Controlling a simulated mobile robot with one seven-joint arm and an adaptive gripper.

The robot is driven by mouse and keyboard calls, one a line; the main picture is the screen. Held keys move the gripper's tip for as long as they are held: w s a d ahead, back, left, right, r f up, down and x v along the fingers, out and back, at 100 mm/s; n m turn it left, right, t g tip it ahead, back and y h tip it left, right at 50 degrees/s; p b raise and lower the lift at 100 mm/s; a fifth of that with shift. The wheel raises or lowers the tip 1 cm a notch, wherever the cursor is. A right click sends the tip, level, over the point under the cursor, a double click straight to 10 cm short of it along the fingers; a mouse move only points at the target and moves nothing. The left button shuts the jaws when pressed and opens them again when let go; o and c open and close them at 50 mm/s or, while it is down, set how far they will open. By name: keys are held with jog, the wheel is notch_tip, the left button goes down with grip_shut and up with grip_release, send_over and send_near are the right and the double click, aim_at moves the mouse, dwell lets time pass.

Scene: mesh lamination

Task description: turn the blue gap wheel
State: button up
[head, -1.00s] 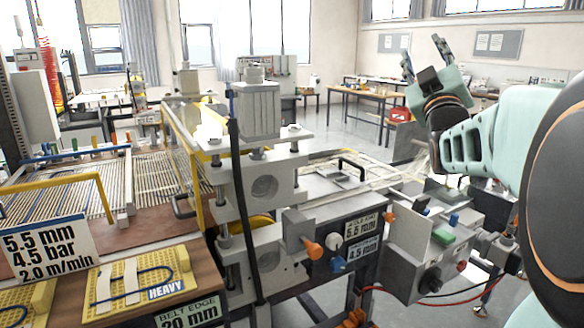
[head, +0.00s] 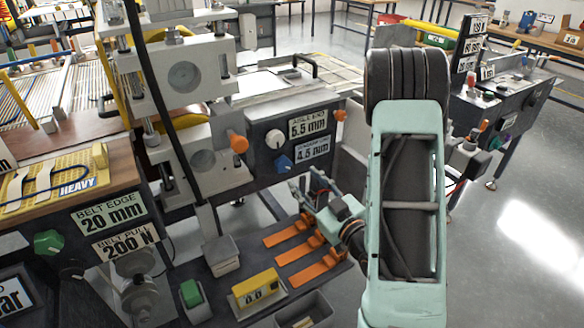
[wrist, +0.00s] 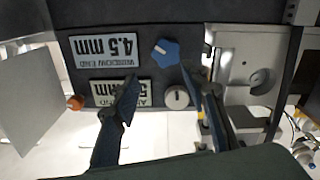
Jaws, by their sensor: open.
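The blue gap wheel (head: 284,163) is a small lobed knob on the dark front panel, left of the "WINDOW END 4.5 mm" plate (head: 312,151). It also shows in the wrist view (wrist: 166,53), where the panel appears upside down. My gripper (head: 306,184) is open and empty, below and in front of the panel, with its fingers pointing toward it. In the wrist view my gripper's fingers (wrist: 163,80) stand apart, with the blue wheel beyond their tips and a white knob (wrist: 177,97) between them. The wheel looks untouched.
The white knob (head: 275,139) sits just above the blue wheel, beside the "AISLE END 5.5 mm" plate (head: 308,124). An orange knob (head: 238,142) sticks out at the left. Orange pedals (head: 302,250) lie on the dark base below. Open floor is at the right.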

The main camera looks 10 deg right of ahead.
aim_at(285, 167)
jog(key=shift+m, duration=0.3)
jog(key=x, duration=0.6)
jog(key=a+f+p+x, duration=0.1)
jog(key=x, duration=0.2)
jog(key=shift+w+a+f, duration=0.1)
jog(key=shift+w+a, duration=0.05)
jog(key=shift+w, duration=0.05)
jog(key=shift+c, duration=0.4)
jog(key=c, duration=0.8)
